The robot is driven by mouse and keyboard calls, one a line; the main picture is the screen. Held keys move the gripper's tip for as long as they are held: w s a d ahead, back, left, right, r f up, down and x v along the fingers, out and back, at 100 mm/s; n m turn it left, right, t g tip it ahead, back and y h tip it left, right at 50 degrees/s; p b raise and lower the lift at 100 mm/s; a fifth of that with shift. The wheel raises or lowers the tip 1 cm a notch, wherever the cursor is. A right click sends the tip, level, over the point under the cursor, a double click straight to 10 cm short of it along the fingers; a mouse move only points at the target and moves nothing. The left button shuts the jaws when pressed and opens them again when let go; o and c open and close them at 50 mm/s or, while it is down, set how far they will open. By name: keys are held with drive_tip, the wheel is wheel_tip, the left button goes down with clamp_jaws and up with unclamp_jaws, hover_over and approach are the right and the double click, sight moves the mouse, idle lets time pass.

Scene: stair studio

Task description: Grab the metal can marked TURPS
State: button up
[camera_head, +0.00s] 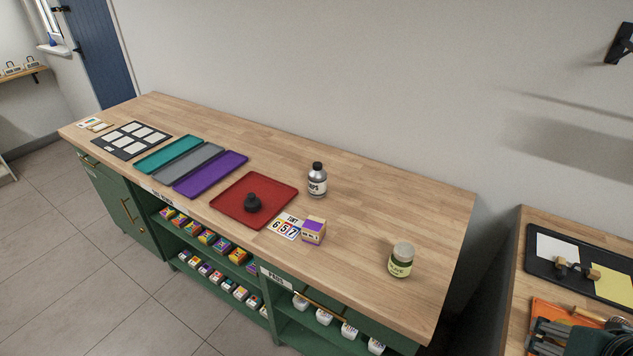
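The metal can (317,184) stands upright on the wooden bench top, right of the red tray. It is a silvery, bottle-shaped can with a black cap and a pale label; the label's visible end reads like "RPS". Nothing holds or covers it. A dark grey shape at the lower right corner, cut by the picture edge, looks like my gripper (562,338). It is far to the right of the can and apart from it. Its fingers are too unclear to tell open from shut.
The red tray (278,208) holds a black knobbed object (252,203). A small box (313,231) and a number card (284,226) lie in front of the can. A lidded jar (401,260) stands farther right. The bench is clear behind the can. A second bench (517,250) is at right.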

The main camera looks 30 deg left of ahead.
drive_tip(key=shift+o, duration=0.8)
drive_tip(key=w+a+r+m+g+y+p, duration=0.15)
drive_tip(key=w+a+r+m+p, duration=0.4)
drive_tip(key=w+a+r, duration=0.8)
drive_tip(key=w+a+m+g+p, duration=0.3)
drive_tip(key=w+a+m+p, duration=0.15)
drive_tip(key=w+a, duration=0.95)
drive_tip(key=m+g+p, duration=0.2)
drive_tip(key=m+p, duration=0.4)
drive_tip(key=p, duration=0.1)
hover_over(318, 164)
drive_tip(key=w+d, duration=0.2)
drive_tip(key=d, duration=0.7)
wheel_tip(318, 164, down, 10)
drive_tip(key=shift+m+g+h, duration=0.35)
drive_tip(key=shift+m+h, duration=0.4)
drive_tip(key=shift+m, duration=0.05)
drive_tip(key=a+f, duration=0.2)
drive_tip(key=a, duration=0.1)
drive_tip(key=s+a+f+p, duration=0.1)
drive_tip(key=a, duration=0.1)
drive_tip(key=a+f+p, duration=0.1)
drive_tip(key=a+f, duration=0.1)
drive_tip(key=a, duration=0.1)
drive_tip(key=shift+s+a+f, duration=0.25)
drive_tip(key=shift+a+f, duration=0.05)
drive_tip(key=shift+f, duration=0.05)
drive_tip(key=shift+s+a+f, duration=0.15)
drive_tip(key=shift+a+f, duration=0.15)
